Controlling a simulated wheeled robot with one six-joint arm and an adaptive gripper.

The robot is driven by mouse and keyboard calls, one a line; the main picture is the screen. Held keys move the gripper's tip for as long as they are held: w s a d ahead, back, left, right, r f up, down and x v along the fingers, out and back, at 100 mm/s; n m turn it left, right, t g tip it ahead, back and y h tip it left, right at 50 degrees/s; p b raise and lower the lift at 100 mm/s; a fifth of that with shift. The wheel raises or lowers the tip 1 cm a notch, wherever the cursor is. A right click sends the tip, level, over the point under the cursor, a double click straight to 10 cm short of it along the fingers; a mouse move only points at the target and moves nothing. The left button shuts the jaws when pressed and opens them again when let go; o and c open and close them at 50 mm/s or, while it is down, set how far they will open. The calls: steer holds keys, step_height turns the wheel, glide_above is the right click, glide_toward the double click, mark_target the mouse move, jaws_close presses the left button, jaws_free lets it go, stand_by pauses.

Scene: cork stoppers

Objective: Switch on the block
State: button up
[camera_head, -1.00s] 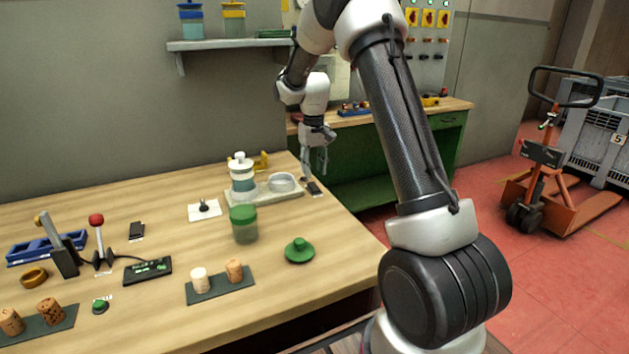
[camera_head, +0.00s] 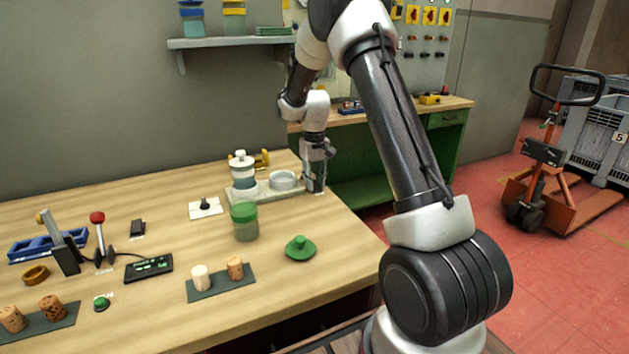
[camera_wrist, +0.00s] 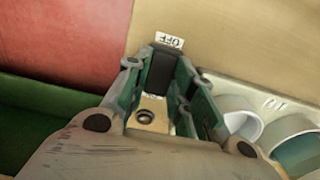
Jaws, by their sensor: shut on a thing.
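The pale block (camera_head: 295,193) stands near the back right of the wooden table, with a white-capped jar (camera_head: 242,170) and a round clear dish (camera_head: 283,180) on it. Its edge and round holders also show in the wrist view (camera_wrist: 222,86). My gripper (camera_head: 316,188) points down at the table just right of the block. In the wrist view my gripper (camera_wrist: 158,74) is shut on a small black switch (camera_wrist: 161,66), one finger on each side. A label reading OFF (camera_wrist: 170,40) lies beyond the switch; a second label between the fingers is partly hidden.
A green-lidded jar (camera_head: 244,224) and a green lid (camera_head: 300,249) stand in front of the block. A white plate with a black knob (camera_head: 205,208) is left. Another black switch (camera_head: 137,228) lies farther left. The table's right edge is close to my gripper.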

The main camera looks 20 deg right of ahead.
steer(key=shift+w+g, duration=0.15)
steer(key=shift+g, duration=0.65)
steer(key=o, duration=0.7)
steer(key=shift+o, duration=0.2)
step_height(320, 180, up, 12)
steer(key=w, duration=0.1)
steer(key=shift+w, duration=0.3)
